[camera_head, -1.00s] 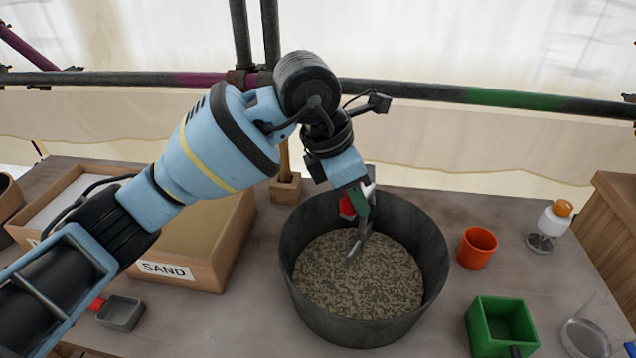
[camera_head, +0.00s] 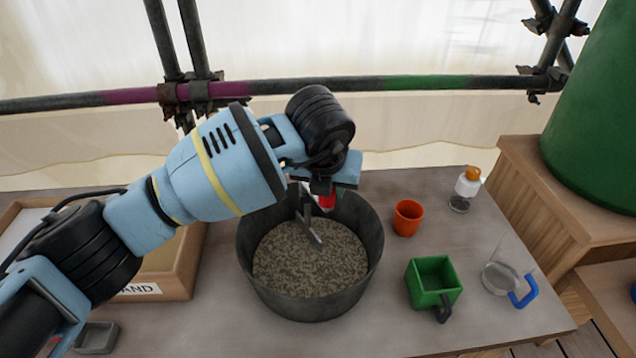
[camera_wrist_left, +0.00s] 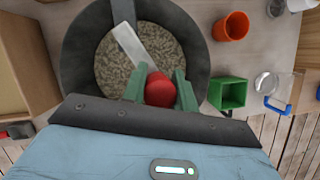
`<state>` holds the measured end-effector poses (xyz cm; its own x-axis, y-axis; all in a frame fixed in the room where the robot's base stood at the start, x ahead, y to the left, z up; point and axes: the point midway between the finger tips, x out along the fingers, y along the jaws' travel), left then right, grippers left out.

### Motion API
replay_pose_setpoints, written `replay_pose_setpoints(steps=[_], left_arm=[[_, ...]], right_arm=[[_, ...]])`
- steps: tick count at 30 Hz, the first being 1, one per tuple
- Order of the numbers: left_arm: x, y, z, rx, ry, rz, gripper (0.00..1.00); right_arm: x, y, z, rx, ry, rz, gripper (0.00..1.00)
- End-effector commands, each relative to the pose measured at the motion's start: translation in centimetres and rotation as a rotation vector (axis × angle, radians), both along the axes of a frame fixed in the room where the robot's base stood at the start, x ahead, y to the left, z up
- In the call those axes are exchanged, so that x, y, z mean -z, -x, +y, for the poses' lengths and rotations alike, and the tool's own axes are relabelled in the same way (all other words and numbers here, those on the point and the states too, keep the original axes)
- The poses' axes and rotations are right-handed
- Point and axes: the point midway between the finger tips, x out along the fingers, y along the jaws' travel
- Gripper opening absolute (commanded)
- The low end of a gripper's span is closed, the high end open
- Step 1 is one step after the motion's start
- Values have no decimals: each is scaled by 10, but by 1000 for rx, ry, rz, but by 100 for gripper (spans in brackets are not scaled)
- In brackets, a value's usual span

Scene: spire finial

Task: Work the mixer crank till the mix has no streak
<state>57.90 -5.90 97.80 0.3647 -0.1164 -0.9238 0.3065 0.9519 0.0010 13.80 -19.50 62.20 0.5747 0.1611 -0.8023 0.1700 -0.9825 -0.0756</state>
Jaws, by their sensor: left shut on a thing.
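The mixing tub (camera_head: 371,232) is a dark grey round bucket on the table. The mix (camera_head: 290,262) in it looks grey-brown and speckled with lighter and darker bits. A grey metal crank with a paddle (camera_head: 312,228) reaches down into the mix. Its red knob (camera_head: 327,202) shows at the tub's back rim, and in the left wrist view the knob (camera_wrist_left: 160,92) sits between green fingers. My left gripper (camera_wrist_left: 160,90) is shut on that knob, above the tub. My right gripper is in neither view.
An orange cup (camera_head: 407,218), a green square container (camera_head: 433,280), a clear jug (camera_head: 503,279) and an orange-capped bottle (camera_head: 466,188) stand right of the tub. A wooden sand box (camera_head: 160,285) and a grey scoop (camera_head: 97,337) lie left. A scaffold rail (camera_head: 300,88) runs behind.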

Motion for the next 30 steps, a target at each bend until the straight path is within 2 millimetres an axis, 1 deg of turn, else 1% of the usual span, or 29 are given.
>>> replay_pose_setpoints(steps=[1,6,12,19,30], left_arm=[[-6,-2,-3,-36,1,-6,0],[-5,-7,-10,-155,1,-6,0],[-4,-12,-14,-252,2,-5,0],[-3,-15,-16,-305,3,-4,0],[-2,-15,-17,-313,3,-4,0]], right_arm=[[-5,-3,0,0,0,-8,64],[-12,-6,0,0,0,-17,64],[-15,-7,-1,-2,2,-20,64],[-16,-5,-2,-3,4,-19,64],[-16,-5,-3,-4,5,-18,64]])
